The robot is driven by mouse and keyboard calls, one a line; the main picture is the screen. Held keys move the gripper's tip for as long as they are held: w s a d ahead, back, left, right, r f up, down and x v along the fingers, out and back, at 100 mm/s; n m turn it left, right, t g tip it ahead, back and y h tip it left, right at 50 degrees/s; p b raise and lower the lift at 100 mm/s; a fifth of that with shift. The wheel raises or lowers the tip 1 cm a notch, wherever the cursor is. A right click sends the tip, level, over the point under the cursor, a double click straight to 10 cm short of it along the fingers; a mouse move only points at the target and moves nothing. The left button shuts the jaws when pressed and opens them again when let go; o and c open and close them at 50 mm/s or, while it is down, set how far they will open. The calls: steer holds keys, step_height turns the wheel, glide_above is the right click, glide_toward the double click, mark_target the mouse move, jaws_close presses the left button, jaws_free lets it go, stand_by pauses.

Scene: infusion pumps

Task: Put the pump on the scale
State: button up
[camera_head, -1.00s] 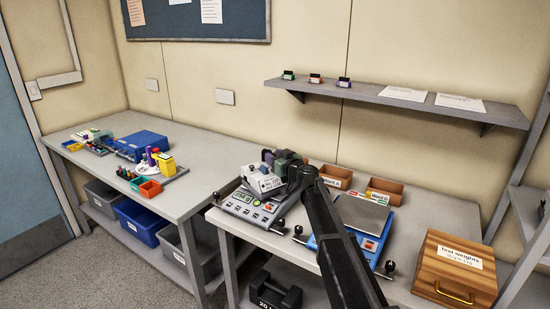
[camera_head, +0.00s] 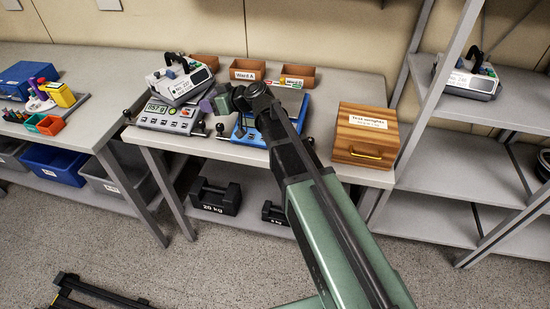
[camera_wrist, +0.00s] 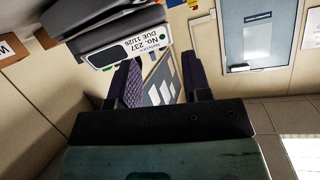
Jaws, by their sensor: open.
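A white and grey pump (camera_head: 182,80) with a dark handle and a "No. 237" label rests on the pan of the left, grey scale (camera_head: 168,118), whose green display is lit. The pump also shows in the wrist view (camera_wrist: 130,42), close beyond one finger. My gripper (camera_head: 215,100) is open and empty, just right of the pump and apart from its handle. Its two purple fingers stand apart in the wrist view (camera_wrist: 163,85). A second, blue scale (camera_head: 250,133) is partly hidden behind my arm.
A second pump (camera_head: 468,82) stands on the right rack. A wooden test-weights box (camera_head: 365,135) sits at the bench's right end. Open wooden trays (camera_head: 247,70) line the back. Black weights (camera_head: 216,198) lie on the lower shelf. A blue box (camera_head: 28,80) is on the left bench.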

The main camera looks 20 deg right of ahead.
steer(key=s+d+f+m+g+h, duration=0.2)
steer(key=s+d, duration=0.3)
steer(key=s, duration=0.3)
steer(key=s+d+f+m+g+h, duration=0.3)
steer(key=s+d+f+h, duration=0.2)
steer(key=s, duration=0.4)
steer(key=s+d+f+m+g+h, duration=0.3)
steer(key=s+d, duration=0.3)
steer(key=s, duration=0.3)
steer(key=shift+f+g+h, duration=0.3)
steer(key=shift+f+h, duration=0.1)
steer(key=shift+f, duration=0.15)
steer(key=shift+c, duration=0.2)
